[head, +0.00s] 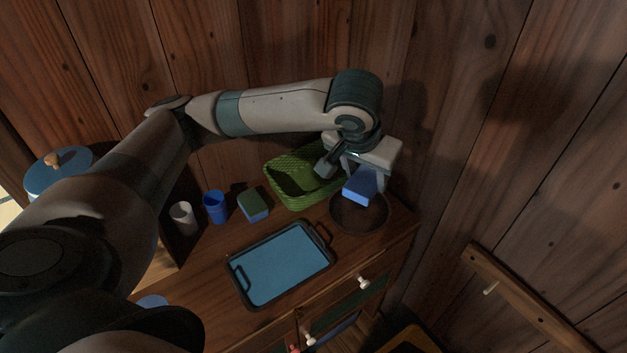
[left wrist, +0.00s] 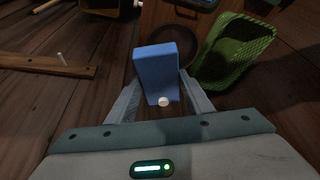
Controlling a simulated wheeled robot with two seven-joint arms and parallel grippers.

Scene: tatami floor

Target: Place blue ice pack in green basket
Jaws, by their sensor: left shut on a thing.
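The blue ice pack (head: 360,188) is a blue block with a white cap, held in my left gripper (head: 345,178). In the left wrist view the ice pack (left wrist: 157,68) stands between the two fingers of my left gripper (left wrist: 160,103), which are shut on it. It hangs above the dark round pan, to the right of the green basket (head: 290,199) in the head view. The basket also shows in the left wrist view (left wrist: 232,50), right of the ice pack; its visible inside looks empty. My gripper partly hides its right end. My right gripper is not in view.
The dark pan (head: 358,217) sits on the wooden cabinet beside the basket. A blue tray (head: 281,264) with dark handles lies in front. A green-blue sponge (head: 253,206), a blue cup (head: 215,207) and a white cup (head: 183,218) stand left of the basket. Wooden walls close in behind and right.

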